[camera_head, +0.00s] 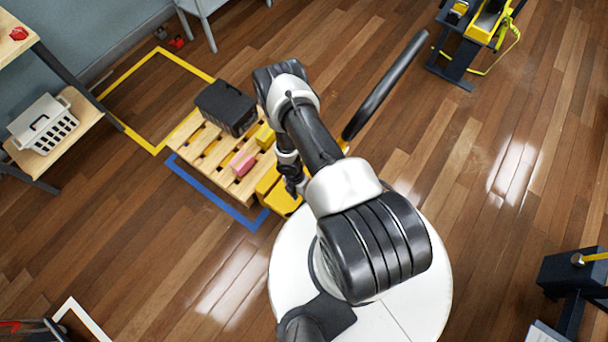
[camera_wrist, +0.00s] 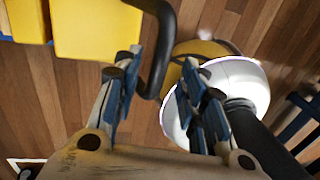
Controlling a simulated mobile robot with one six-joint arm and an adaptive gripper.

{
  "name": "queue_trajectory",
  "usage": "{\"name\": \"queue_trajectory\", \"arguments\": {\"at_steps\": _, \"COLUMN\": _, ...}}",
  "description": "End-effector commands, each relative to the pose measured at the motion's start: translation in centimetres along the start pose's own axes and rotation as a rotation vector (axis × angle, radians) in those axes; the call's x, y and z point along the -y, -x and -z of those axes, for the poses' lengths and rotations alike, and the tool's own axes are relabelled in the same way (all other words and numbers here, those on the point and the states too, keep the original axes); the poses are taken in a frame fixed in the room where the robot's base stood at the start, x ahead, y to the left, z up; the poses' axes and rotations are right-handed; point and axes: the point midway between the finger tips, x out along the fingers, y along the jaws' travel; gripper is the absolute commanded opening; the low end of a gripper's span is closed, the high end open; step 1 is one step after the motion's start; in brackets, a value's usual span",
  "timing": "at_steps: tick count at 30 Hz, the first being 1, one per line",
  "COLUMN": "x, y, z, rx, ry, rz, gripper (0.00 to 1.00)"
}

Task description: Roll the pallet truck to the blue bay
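The pallet truck's yellow body (camera_head: 279,196) shows beside my arm, at the near end of a wooden pallet (camera_head: 186,137). A long black bar (camera_head: 388,82), seemingly its handle, slants up to the right behind my arm. In the wrist view the yellow truck body (camera_wrist: 96,30) is at upper left, and a curved black bar (camera_wrist: 163,55) runs down close to my left-hand finger. My gripper (camera_wrist: 160,95) is open, with a gap between its fingers; I cannot tell contact with the bar. The blue bay outline (camera_head: 208,192) runs along the pallet's lower-left side, its far part hidden.
A black case (camera_head: 226,107) and a pink item (camera_head: 244,165) lie on the pallet. A yellow floor outline (camera_head: 127,74) lies beyond it. A shelf with a grey basket (camera_head: 43,123) stands left, and a yellow-black machine (camera_head: 478,35) at upper right.

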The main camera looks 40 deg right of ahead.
Motion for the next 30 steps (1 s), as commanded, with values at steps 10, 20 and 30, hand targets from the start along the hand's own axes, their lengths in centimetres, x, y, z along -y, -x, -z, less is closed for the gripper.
{"name": "queue_trajectory", "arguments": {"at_steps": 10, "x": 0.0, "y": -2.9, "z": -0.1, "rx": 0.001, "ry": -0.001, "rz": -0.001, "gripper": 0.38}}
{"name": "queue_trajectory", "arguments": {"at_steps": 20, "x": 0.0, "y": -2.9, "z": 0.0, "rx": 0.000, "ry": -0.001, "rz": 0.000, "gripper": 0.31}}
{"name": "queue_trajectory", "arguments": {"at_steps": 30, "x": 0.0, "y": -2.9, "z": 0.0, "rx": 0.000, "ry": -0.001, "rz": 0.000, "gripper": 0.09}}
